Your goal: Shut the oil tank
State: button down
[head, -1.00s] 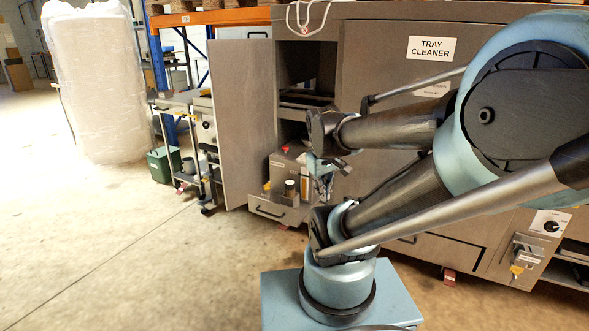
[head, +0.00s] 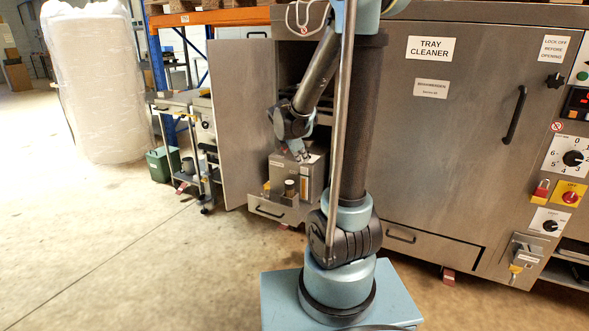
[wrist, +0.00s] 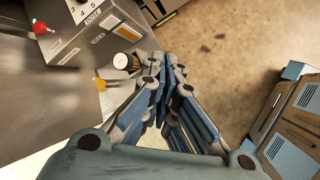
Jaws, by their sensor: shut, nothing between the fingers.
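A grey metal box (head: 313,178), which looks like the oil tank, stands on a low shelf by the tray cleaner's open left bay. The wrist view shows it at upper left (wrist: 95,40), with a numbered dial (wrist: 80,10), a label and a red knob (wrist: 40,28) on a metal stem. I cannot tell whether the knob is open or shut. My gripper (head: 304,157) is shut and empty, pointing down close to the box's upper front in the head view. In the wrist view its fingertips (wrist: 165,62) lie to the right of the box, apart from the knob.
A small jar with a pale lid (wrist: 125,62) and a yellow-topped item (wrist: 100,85) stand beside the box. An open cabinet door (head: 240,120) is to the left. A trolley (head: 205,160) and green bin (head: 162,164) stand further left. The floor in front is clear.

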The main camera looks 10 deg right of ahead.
jog(key=w+a+f+n+t+h, duration=0.1)
jog(key=w+a+f+n, duration=0.25)
jog(key=w+n, duration=0.2)
jog(key=w+a+f+n+t, duration=0.1)
jog(key=w+a+f+n, duration=0.25)
jog(key=w, duration=0.35)
send_near(298, 170)
jog(key=f, duration=0.3)
jog(key=shift+s+a+f, duration=0.1)
jog(key=shift+s+a, duration=0.2)
jog(key=shift+a, duration=0.05)
jog(key=shift+w+d, duration=0.55)
jog(key=shift+w, duration=0.2)
jog(key=shift+w+d, duration=0.55)
jog(key=shift+w, duration=0.25)
